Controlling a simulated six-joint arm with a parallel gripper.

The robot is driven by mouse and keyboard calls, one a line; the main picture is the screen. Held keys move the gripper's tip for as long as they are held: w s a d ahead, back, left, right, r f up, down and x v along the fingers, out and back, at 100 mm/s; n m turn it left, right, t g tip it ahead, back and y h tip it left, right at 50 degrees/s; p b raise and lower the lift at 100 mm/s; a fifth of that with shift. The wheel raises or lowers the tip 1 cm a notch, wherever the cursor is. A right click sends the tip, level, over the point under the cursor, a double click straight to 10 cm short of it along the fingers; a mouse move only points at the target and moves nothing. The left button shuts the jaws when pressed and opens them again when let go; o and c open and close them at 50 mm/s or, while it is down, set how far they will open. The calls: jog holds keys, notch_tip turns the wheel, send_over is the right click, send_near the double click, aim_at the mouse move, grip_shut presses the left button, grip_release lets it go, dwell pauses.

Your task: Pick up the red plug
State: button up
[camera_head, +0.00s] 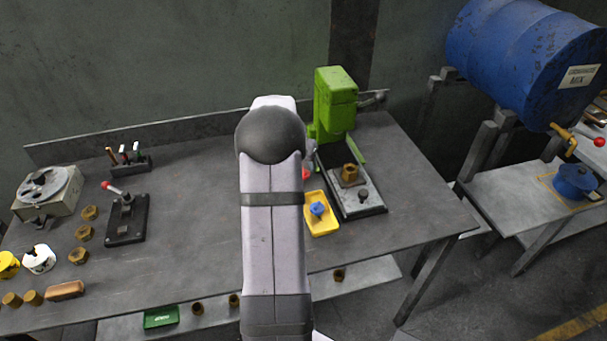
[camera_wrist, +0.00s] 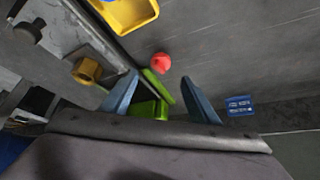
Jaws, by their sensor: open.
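The red plug (camera_wrist: 161,62) shows in the wrist view as a small round red piece on the grey table, just beyond the fingertips. In the head view only a sliver of the red plug (camera_head: 306,173) shows at the right edge of my arm, which hides the rest. My gripper (camera_wrist: 160,76) is open and empty, with its two blue-grey fingers on either side of the line to the plug. The fingers are apart from the plug. My gripper is hidden behind the arm in the head view.
A green press (camera_head: 335,103) stands just behind the plug, its dark base (camera_head: 365,209) to the right with a brass nut (camera_head: 350,172). A yellow tray (camera_head: 325,231) holding a blue plug (camera_head: 317,209) is in front. The table left of my arm has free room.

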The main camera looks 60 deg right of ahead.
jog(key=shift+a+p+x, duration=0.15)
jog(key=shift+p+x, duration=0.6)
jog(key=shift+x, duration=1)
jog(key=shift+a+p+x, duration=0.15)
jog(key=shift+p+x, duration=0.6)
jog(key=shift+x, duration=1)
jog(key=shift+s+f, duration=0.1)
jog(key=shift+f, duration=0.05)
jog(key=shift+c, duration=0.6)
jog(key=c, duration=0.6)
